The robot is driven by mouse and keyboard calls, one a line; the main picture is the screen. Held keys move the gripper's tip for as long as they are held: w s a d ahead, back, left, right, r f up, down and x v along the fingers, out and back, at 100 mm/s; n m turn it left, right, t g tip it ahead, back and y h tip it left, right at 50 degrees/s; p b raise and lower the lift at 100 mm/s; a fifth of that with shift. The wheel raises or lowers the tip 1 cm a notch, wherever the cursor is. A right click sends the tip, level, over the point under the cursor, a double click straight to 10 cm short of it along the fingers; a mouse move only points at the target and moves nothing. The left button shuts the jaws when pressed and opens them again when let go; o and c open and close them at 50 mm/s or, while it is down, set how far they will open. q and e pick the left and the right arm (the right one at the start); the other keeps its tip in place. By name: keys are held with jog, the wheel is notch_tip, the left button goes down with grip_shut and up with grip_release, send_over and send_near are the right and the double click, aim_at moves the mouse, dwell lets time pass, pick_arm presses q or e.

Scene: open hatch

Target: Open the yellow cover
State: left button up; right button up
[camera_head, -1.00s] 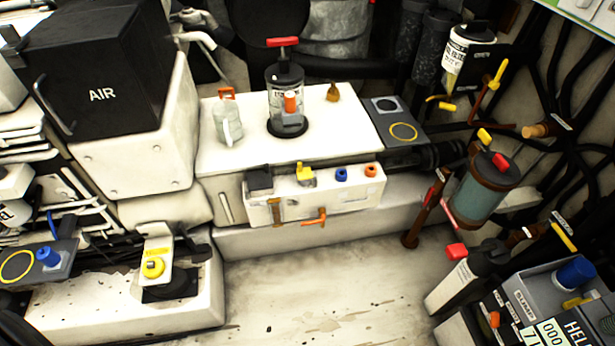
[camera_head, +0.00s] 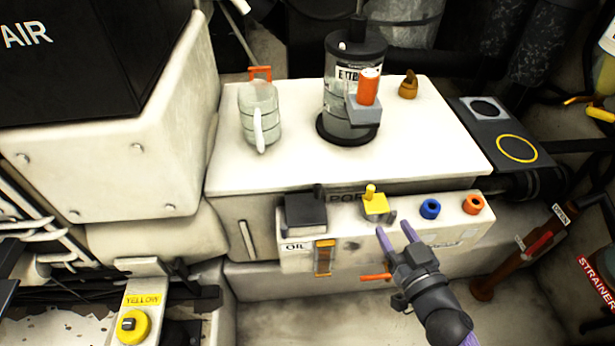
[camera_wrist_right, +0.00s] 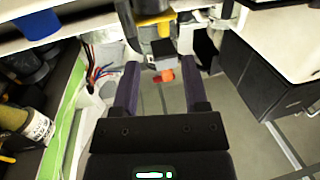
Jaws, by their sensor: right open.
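The yellow cover (camera_head: 375,206) is a small yellow block with a knob on top, on the front of the pale box (camera_head: 455,236). In the right wrist view a yellow part (camera_wrist_right: 152,20) shows above the finger gap; it looks like the same cover, partly cut by dark parts. My right gripper (camera_head: 395,231) is open and empty, with its two purple fingers pointing up just below and slightly right of the yellow cover. I cannot tell whether they touch it. My left gripper is not in view.
A black block (camera_head: 305,212) sits left of the yellow cover. Blue (camera_head: 430,209) and orange (camera_head: 473,204) knobs are to its right. An orange lever (camera_head: 375,277) sticks out below.

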aim_at(373, 192)
jog(key=b+x, duration=0.1)
jog(key=x, duration=0.2)
jog(key=b+x, duration=0.1)
jog(key=x, duration=0.2)
jog(key=r+x, duration=0.1)
jog(key=x, duration=0.2)
jog(key=shift+w+a+b, duration=0.1)
jog(key=shift+a+b, duration=0.1)
jog(key=shift+b, duration=0.2)
jog(key=shift+w+a+r, duration=0.1)
jog(key=shift+w, duration=0.35)
jog(key=shift+c, duration=0.4)
grip_shut()
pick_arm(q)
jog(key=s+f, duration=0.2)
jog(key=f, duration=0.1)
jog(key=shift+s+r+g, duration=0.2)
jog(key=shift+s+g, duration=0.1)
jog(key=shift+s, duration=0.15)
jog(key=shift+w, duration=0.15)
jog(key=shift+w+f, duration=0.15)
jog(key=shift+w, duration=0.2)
